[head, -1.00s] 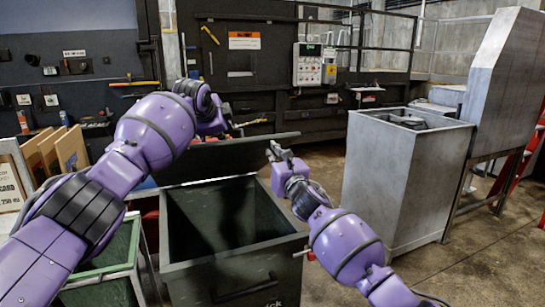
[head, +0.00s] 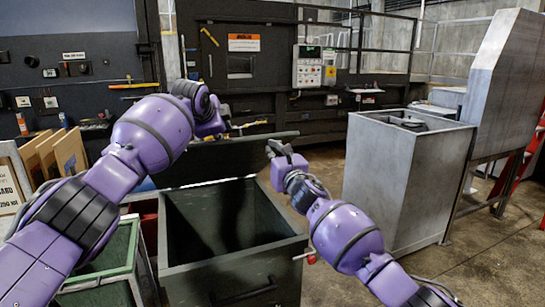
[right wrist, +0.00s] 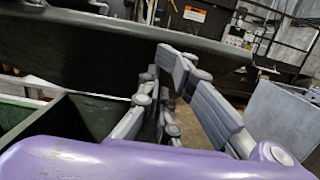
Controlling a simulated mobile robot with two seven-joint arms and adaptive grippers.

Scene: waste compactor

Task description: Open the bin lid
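The dark green bin (head: 178,250) stands open-topped in the middle of the head view, its empty-looking inside showing. Its lid (head: 225,160) is raised at the back of the opening, standing steeply up; it also crosses the upper part of the right wrist view (right wrist: 70,50). My right gripper (head: 272,148) is at the lid's right end, close to its upper edge; contact is unclear. Its fingers (right wrist: 160,68) show in front of the lid, but their opening is unclear. My left wrist (head: 208,112) is above the lid's left part and hides most of the left gripper.
A grey metal cabinet (head: 400,190) stands to the right of the bin, with open floor between. A green-rimmed container (head: 110,270) is beside the bin at left, partly behind my left arm. A dark machine wall with a control panel (head: 314,66) is behind.

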